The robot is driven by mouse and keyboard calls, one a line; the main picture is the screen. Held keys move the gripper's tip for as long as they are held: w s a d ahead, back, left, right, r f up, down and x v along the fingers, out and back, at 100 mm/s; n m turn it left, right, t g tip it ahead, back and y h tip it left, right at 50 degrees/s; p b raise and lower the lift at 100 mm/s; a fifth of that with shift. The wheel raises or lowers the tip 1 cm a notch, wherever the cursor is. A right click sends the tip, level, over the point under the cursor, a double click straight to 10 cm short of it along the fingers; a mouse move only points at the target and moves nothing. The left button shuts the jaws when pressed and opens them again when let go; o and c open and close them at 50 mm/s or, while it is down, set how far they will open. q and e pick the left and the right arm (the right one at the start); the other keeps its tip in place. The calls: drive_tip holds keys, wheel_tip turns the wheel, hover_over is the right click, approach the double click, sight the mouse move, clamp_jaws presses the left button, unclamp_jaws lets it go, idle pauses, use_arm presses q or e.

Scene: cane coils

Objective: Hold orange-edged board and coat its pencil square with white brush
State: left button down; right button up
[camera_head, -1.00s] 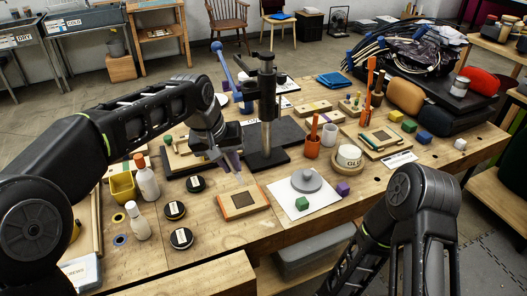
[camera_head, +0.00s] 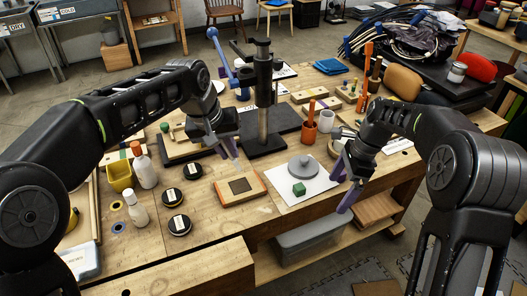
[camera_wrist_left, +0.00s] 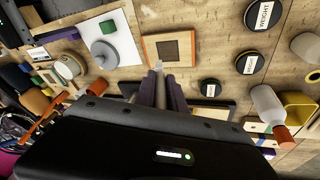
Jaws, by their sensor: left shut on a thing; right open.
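The orange-edged board (camera_head: 256,198) lies flat on the bench, with a dark pencil square (camera_head: 240,186) in its middle. It also shows in the left wrist view (camera_wrist_left: 148,50). My left gripper (camera_head: 230,157) is at the board's far edge, shut on a slim pale thing that looks like the white brush (camera_wrist_left: 158,67). Its tip is close to the board's edge; I cannot tell whether it touches. My right gripper (camera_head: 345,182) is open and empty, right of the white sheet near the bench's front edge.
The white sheet (camera_head: 287,194) bears a grey knobbed disc (camera_head: 302,167) and a green cube (camera_head: 299,189). Dark round tins (camera_head: 179,225) and bottles (camera_head: 138,213) stand left of the board. A dark press stand (camera_head: 263,110) rises behind. An orange cup (camera_head: 309,132) and white cup (camera_head: 326,121) stand beyond the sheet.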

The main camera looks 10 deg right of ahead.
drive_tip(key=shift+n+y, duration=0.3)
drive_tip(key=shift+n, duration=0.3)
drive_tip(key=w+a, duration=0.1)
drive_tip(key=a, duration=0.1)
drive_tip(key=w+a+r, duration=0.1)
drive_tip(key=w+a, duration=0.1)
drive_tip(key=a, duration=0.1)
drive_tip(key=w+a+r, duration=0.1)
drive_tip(key=a, duration=0.1)
drive_tip(key=shift+w+a+r, duration=0.15)
drive_tip(key=shift+w+a, duration=0.15)
drive_tip(key=n+y, duration=0.2)
approach(240, 186)
drive_tip(key=v, duration=0.4)
drive_tip(key=shift+w+g, duration=0.25)
drive_tip(key=shift+g, duration=0.05)
drive_tip(key=shift+f, duration=0.2)
drive_tip(key=x, duration=1.2)
drive_tip(key=shift+a, duration=0.1)
drive_tip(key=shift+c, duration=0.2)
drive_tip(key=c, duration=1.2)
drive_tip(key=o, duration=1.2)
drive_tip(key=shift+o, duration=0.2)
